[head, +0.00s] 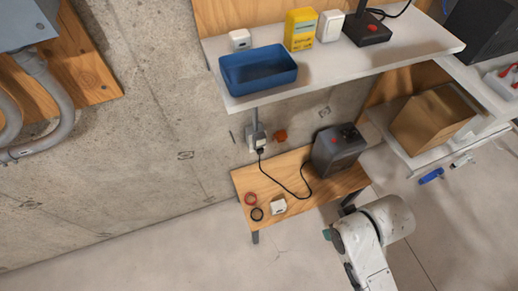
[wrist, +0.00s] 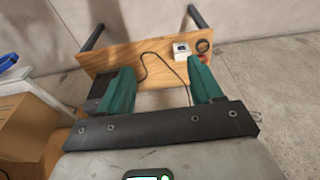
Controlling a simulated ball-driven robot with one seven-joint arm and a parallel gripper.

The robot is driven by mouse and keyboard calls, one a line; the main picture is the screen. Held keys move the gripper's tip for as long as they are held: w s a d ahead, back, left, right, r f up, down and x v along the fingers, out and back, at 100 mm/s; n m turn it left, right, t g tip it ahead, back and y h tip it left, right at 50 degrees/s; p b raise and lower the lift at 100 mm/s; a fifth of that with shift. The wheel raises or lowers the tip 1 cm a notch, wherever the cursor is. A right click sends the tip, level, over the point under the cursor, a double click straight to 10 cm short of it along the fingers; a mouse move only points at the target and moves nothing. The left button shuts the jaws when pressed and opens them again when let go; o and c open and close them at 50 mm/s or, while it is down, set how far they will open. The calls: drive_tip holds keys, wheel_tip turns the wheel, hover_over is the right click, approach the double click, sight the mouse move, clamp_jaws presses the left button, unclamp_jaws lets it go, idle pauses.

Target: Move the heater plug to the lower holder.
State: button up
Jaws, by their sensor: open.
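A dark grey box-shaped heater (head: 338,150) stands on a low wooden table (head: 345,183) against the concrete wall. Its black cord (head: 287,184) runs to a black plug (head: 261,150) at a grey wall outlet (head: 256,137). An orange-red piece (head: 281,135) sits on the wall right of the outlet; I cannot tell whether it is a holder. I cannot identify the lower holder. In the wrist view, my gripper (wrist: 163,75) is open and empty, its green fingers apart, with the table beyond them. The plug is not visible there.
A white box (head: 278,207), a red ring (head: 250,198) and a black ring (head: 257,214) lie on the table. A white shelf (head: 330,73) with a blue bin (head: 258,70) hangs above. A cardboard box (head: 432,118) stands at right.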

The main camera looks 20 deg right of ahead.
drive_tip(key=w+a+f+n+t+y+b, duration=0.1)
drive_tip(key=w+a+f+t+b, duration=0.2)
drive_tip(key=w+f, duration=0.45)
drive_tip(key=w+a+f+n+t+y+b, duration=0.1)
drive_tip(key=w+a+f+t+y+b, duration=0.25)
drive_tip(key=w, duration=0.65)
drive_tip(key=m+t+h+b, duration=0.2)
drive_tip(key=t+h+b, duration=0.2)
drive_tip(key=t, duration=0.5)
approach(261, 153)
drive_tip(key=shift+w+a+f+t+h+b, duration=0.15)
drive_tip(key=shift+w+t+h+b, duration=0.15)
drive_tip(key=shift+w, duration=0.1)
drive_tip(key=shift+w, duration=0.15)
drive_tip(key=w+b, duration=0.4)
drive_tip(key=w, duration=0.3)
drive_tip(key=shift+w+f, duration=0.1)
drive_tip(key=shift+w, duration=0.1)
drive_tip(key=shift+w+b, duration=0.3)
drive_tip(key=shift+w, duration=0.4)
clamp_jaws()
